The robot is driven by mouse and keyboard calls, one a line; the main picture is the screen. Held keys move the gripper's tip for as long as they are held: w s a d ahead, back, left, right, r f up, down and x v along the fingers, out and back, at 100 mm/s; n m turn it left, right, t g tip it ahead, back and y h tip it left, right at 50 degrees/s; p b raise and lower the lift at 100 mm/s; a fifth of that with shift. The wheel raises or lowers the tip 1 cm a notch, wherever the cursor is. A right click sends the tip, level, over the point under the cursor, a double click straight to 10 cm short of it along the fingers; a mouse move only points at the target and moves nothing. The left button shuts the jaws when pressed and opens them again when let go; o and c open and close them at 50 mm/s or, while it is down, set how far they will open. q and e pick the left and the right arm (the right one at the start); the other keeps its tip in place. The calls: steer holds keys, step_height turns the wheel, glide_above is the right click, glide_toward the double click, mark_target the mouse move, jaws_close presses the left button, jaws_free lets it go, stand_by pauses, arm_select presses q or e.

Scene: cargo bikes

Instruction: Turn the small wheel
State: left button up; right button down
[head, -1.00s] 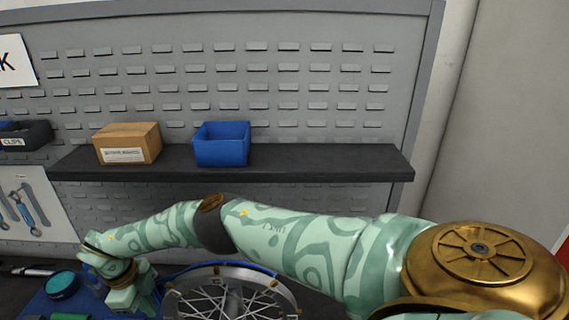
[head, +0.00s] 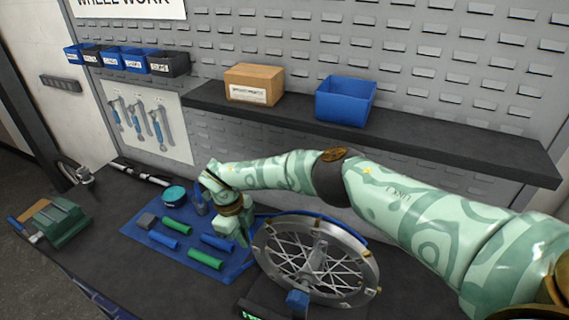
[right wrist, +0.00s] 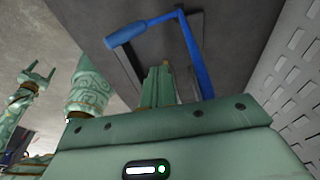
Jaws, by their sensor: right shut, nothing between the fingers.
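The small wheel (head: 277,267) has a silver rim and thin spokes and stands upright on the dark bench in the head view. A blue arc runs behind its top edge. My right gripper (head: 241,236) is at the wheel's left side, fingers down, shut and empty. I cannot tell whether it touches the rim. In the right wrist view its fingers (right wrist: 157,84) are together, below a blue bent bar (right wrist: 196,58) with a thick end. My left gripper (right wrist: 38,74) shows at the left of that view, its two prongs apart; it is not in the head view.
A blue mat (head: 146,236) with green and blue cylinders and a teal round tin (head: 174,196) lies left of the wheel. A green vise-like block (head: 62,224) is far left. A dark shelf (head: 430,150) with a cardboard box (head: 254,84) and blue bin (head: 345,101) overhangs behind.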

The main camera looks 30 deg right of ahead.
steer(key=shift+r, duration=0.1)
steer(key=w+a+r+b, duration=0.3)
steer(key=w+a+r, duration=0.1)
steer(key=r, duration=0.7)
steer(key=shift+w+a+b, duration=0.2)
steer(key=shift+w+b, duration=0.1)
steer(key=shift+w, duration=0.5)
steer(key=shift+s+f, duration=0.1)
steer(key=shift+f, duration=0.05)
